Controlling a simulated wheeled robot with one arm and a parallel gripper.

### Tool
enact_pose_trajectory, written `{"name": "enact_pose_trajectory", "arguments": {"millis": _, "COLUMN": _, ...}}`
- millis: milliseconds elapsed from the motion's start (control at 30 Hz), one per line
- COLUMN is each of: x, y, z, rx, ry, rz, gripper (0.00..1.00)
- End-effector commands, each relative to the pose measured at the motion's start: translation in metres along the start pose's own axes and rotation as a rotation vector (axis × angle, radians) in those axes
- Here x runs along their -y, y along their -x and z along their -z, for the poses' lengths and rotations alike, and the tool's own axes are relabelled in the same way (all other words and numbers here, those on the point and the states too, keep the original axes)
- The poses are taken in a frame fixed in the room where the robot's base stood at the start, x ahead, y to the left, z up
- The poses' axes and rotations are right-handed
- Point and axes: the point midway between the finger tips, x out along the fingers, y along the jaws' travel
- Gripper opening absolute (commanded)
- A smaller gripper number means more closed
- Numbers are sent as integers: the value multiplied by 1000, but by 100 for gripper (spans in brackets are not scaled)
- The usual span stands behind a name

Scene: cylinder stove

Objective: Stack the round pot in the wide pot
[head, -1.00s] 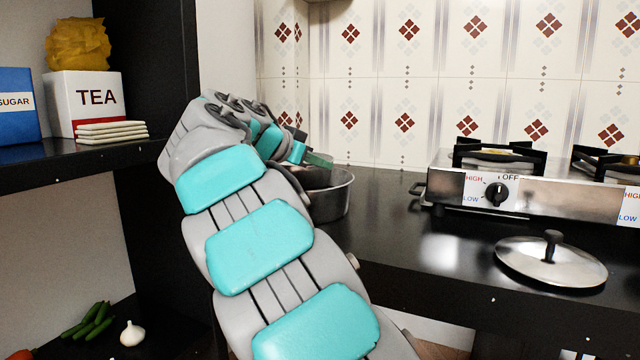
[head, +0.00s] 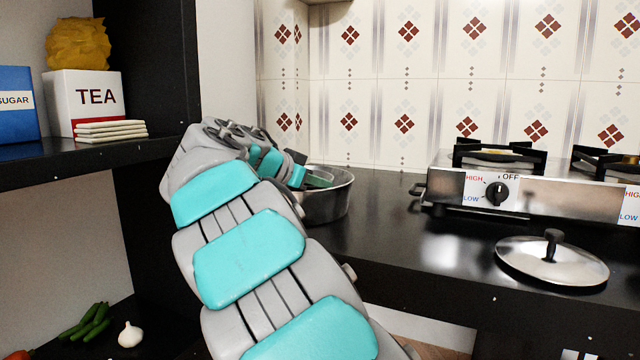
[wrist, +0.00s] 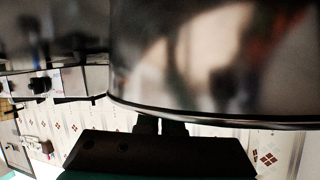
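A grey metal pot (head: 328,203) stands on the black counter behind my forearm, its left side hidden. I cannot tell whether it is the round or the wide pot, and no second pot can be made out. In the wrist view a large shiny, blurred metal surface (wrist: 215,60), like a pot wall, fills the top right. The two dark fingers of my gripper (wrist: 160,125) sit close together at its edge. Whether they pinch it is unclear.
A stove (head: 540,190) stands on the counter to the right. A metal lid (head: 525,262) lies in front of it. The counter between pot and lid is clear. A shelf with a tea box (head: 88,98) and a dark upright panel (head: 155,60) is left of my arm.

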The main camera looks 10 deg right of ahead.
Motion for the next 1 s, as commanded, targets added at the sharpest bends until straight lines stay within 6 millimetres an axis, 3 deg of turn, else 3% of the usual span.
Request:
{"name": "enact_pose_trajectory", "arguments": {"millis": 67, "x": 0, "y": -1, "z": -2, "rx": -1, "ry": -1, "rz": 1, "gripper": 0}}
{"name": "enact_pose_trajectory", "arguments": {"millis": 100, "x": 0, "y": 0, "z": -1, "rx": 0, "ry": -1, "rz": 0, "gripper": 8}}
{"name": "enact_pose_trajectory", "arguments": {"millis": 367, "x": 0, "y": 0, "z": -1, "rx": 0, "ry": 0, "rz": 0, "gripper": 35}}
{"name": "enact_pose_trajectory", "arguments": {"millis": 767, "x": 1, "y": 4, "z": 7, "rx": 0, "ry": 1, "rz": 0, "gripper": 35}}
{"name": "enact_pose_trajectory", "arguments": {"millis": 1000, "x": 1, "y": 51, "z": 3, "rx": -2, "ry": -1, "rz": 3, "gripper": 35}}
